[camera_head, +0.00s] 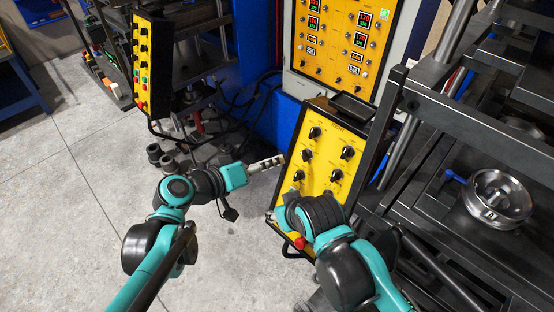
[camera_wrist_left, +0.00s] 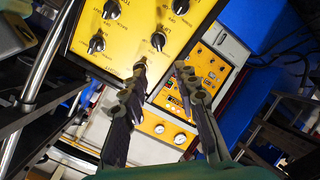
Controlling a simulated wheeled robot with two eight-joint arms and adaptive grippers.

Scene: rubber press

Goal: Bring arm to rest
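My left arm comes in from the lower left in the head view. Its gripper (camera_head: 270,163) points right toward the yellow control panel (camera_head: 320,172) with black knobs. In the left wrist view the two fingers of the left gripper (camera_wrist_left: 161,70) stand apart with nothing between them, so it is open and empty. The panel (camera_wrist_left: 120,38) appears behind the tips there; I cannot tell if they touch. My right arm reaches in from the lower right, in front of the panel's lower part. Its fingers are hidden behind its own wrist.
A red button (camera_head: 300,243) shows low on the panel. A larger panel (camera_head: 345,45) with red displays is behind. At right, the dark press frame holds a round metal part (camera_head: 498,200). Another yellow panel (camera_head: 147,65) stands at left. The grey floor (camera_head: 55,215) at left is clear.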

